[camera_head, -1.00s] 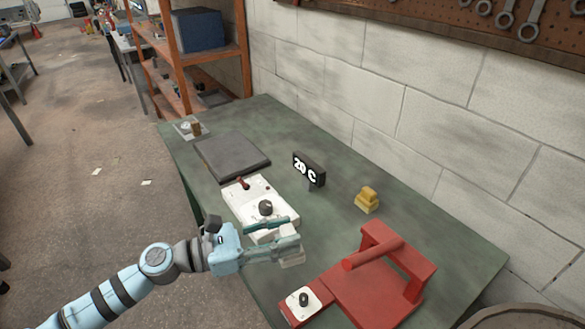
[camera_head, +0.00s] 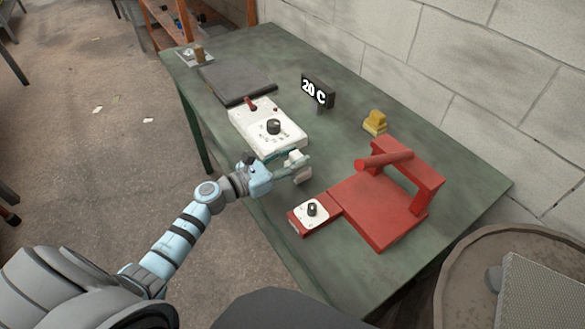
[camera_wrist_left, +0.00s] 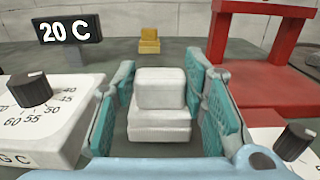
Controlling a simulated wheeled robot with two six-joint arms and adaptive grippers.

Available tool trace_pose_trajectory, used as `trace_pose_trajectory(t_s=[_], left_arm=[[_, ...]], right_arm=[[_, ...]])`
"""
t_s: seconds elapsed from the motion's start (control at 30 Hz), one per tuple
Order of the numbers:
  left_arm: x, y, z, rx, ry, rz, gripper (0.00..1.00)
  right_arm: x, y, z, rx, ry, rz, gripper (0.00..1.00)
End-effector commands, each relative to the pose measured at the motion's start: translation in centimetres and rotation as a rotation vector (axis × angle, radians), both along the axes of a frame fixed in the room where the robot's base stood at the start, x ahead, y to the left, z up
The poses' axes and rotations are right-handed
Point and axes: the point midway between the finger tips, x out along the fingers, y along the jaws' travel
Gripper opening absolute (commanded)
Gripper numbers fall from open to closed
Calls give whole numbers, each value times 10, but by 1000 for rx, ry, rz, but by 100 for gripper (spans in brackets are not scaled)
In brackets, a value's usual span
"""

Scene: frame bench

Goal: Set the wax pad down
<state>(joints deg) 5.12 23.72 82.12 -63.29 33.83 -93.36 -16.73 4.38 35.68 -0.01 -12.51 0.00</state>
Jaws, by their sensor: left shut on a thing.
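The wax pad, a whitish stepped block (camera_wrist_left: 160,103), sits between the fingers of my left gripper (camera_wrist_left: 162,95) in the wrist view. It also shows in the head view (camera_head: 304,174). My left gripper (camera_head: 302,166) is shut on it, just past the near end of a white control box (camera_head: 263,130) and over the green bench (camera_head: 345,85). The pad looks upright; its height above the bench is hard to tell. A yellow stepped block (camera_head: 375,123) of similar shape stands farther back. My right gripper is not in view.
A red frame with a bar (camera_head: 385,200) and a dial plate (camera_head: 311,211) stands right of the gripper. A "20 C" display (camera_head: 317,92) stands behind. A dark slab (camera_head: 236,83) lies beyond the white box.

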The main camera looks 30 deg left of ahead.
Motion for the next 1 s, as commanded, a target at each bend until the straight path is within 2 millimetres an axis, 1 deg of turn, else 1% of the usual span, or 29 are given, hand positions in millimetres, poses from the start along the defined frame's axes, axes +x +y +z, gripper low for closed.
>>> trace_pose_trajectory(t_s=[0.03, 0.1, 0.23, 0.4, 0.43, 0.53, 0.57, 0.83, 0.9, 1.0], left_arm=[[0, 0, -14, -1, 2, 1, 10], [0, 0, -20, -1, 1, 0, 10], [0, 0, -18, 1, -2, 0, 10], [0, 0, -20, 0, -1, 0, 10], [0, 0, -21, 1, -1, 0, 41], [0, 0, -20, 1, -1, 0, 57], [0, 0, -19, 1, -1, 0, 59], [0, 0, -19, 1, -1, 0, 59], [0, 0, -15, 1, -1, 0, 59], [-13, 8, -20, 5, 1, 1, 59]], right_arm=[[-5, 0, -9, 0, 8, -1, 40], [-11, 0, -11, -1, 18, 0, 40], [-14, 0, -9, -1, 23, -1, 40], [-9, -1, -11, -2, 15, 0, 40], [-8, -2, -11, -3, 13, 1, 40], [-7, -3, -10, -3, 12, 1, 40], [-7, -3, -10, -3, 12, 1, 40], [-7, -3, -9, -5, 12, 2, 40], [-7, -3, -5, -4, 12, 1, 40], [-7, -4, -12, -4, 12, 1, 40]])
